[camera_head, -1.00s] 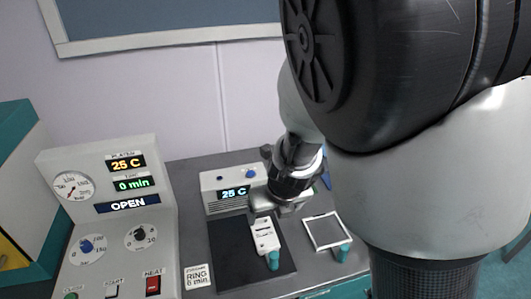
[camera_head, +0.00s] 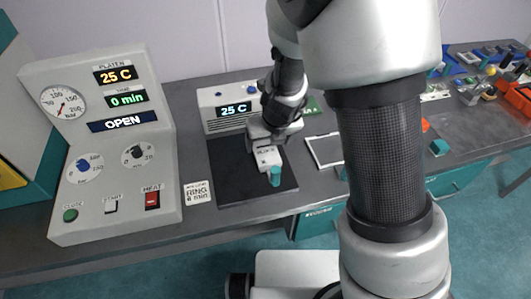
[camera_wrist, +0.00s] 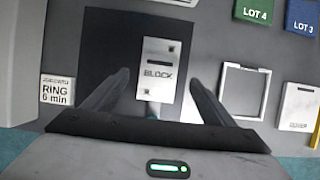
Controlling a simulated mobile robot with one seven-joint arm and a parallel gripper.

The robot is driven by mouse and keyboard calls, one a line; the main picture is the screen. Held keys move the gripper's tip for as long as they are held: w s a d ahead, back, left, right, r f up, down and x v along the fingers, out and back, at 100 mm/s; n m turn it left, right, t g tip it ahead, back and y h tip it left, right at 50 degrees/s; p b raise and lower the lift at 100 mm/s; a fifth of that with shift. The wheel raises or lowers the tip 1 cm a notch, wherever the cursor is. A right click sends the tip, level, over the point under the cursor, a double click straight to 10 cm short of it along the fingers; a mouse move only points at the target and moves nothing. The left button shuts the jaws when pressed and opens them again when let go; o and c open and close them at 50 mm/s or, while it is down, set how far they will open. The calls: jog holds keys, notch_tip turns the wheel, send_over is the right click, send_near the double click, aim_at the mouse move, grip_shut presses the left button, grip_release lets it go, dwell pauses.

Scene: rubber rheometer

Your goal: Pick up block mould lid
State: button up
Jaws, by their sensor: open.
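The block mould lid (camera_head: 268,157) is a pale plate with a teal handle (camera_head: 275,177) at its front, on a black mat (camera_head: 232,168). In the wrist view the lid (camera_wrist: 158,66) bears the word BLOCK, two dark marks and a slot. My gripper (camera_wrist: 160,78) is open, with one finger on each side of the lid in that picture. The fingers look apart from it, and their height above it is hard to tell. In the head view my gripper (camera_head: 262,140) hides the lid's rear part.
A square pale frame (camera_wrist: 228,92) lies right of the mat, with a pale plate (camera_wrist: 298,103) beyond it. A RING 6 min card (camera_head: 197,193) lies left. A display unit reading 25 C (camera_head: 212,110) stands behind the mat. The press panel (camera_head: 120,190) reads OPEN at left.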

aim_at(266, 150)
jog(key=b+x, duration=0.1)
jog(key=x, duration=0.3)
jog(key=shift+a+f+b, duration=0.1)
jog(key=shift+f+b, duration=0.15)
jog(key=shift+b, duration=0.1)
jog(key=shift+r, duration=0.1)
jog(key=c, duration=1.4)
